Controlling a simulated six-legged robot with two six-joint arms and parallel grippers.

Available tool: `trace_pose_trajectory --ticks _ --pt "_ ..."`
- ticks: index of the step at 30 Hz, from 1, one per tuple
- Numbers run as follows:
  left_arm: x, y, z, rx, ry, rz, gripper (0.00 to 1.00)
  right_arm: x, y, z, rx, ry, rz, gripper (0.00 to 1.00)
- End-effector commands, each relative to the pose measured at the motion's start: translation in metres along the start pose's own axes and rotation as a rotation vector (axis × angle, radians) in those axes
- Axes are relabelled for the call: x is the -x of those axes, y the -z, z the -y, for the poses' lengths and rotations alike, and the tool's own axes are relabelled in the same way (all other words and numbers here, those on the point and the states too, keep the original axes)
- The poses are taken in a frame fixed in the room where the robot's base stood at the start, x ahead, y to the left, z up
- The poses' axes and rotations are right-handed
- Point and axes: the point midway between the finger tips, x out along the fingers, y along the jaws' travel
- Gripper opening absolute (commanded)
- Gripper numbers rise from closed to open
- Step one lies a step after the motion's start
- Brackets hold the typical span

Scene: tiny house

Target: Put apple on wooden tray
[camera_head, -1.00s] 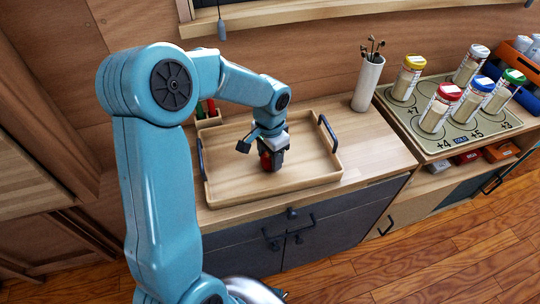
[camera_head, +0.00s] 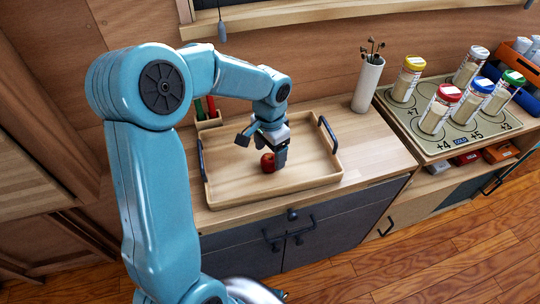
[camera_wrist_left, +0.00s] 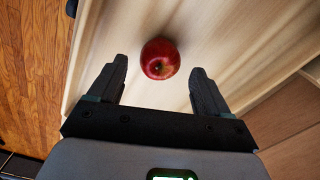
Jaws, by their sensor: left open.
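The red apple (camera_head: 268,162) sits on the floor of the wooden tray (camera_head: 230,190), near the tray's middle. My left gripper (camera_head: 268,156) is open just above and beside the apple. In the left wrist view the apple (camera_wrist_left: 160,58) lies beyond the fingertips, roughly between their lines, and the fingers (camera_wrist_left: 160,78) are spread and hold nothing. The tray surface (camera_wrist_left: 215,30) shows behind the apple there. My right gripper is not in view.
A white holder with utensils (camera_head: 368,82) stands right of the tray. A game board with several jars (camera_head: 450,130) is farther right. The tray has dark handles (camera_head: 328,134). Cabinets (camera_head: 290,240) lie below the counter edge.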

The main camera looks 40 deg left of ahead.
Motion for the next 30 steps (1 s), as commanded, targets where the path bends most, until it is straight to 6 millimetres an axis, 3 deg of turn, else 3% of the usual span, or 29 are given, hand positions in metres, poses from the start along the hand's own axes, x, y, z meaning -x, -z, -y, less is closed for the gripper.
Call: trace_pose_trajectory --ticks 6,12,30 --pt "0.054 0.001 0.0 -0.001 0.002 -0.006 0.78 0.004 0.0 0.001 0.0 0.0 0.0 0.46" --pt "0.085 0.001 0.0 0.0 0.002 -0.003 0.78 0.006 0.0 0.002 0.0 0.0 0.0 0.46" --pt "0.093 0.0 0.0 0.0 0.0 0.0 0.78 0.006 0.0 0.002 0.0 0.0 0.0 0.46"
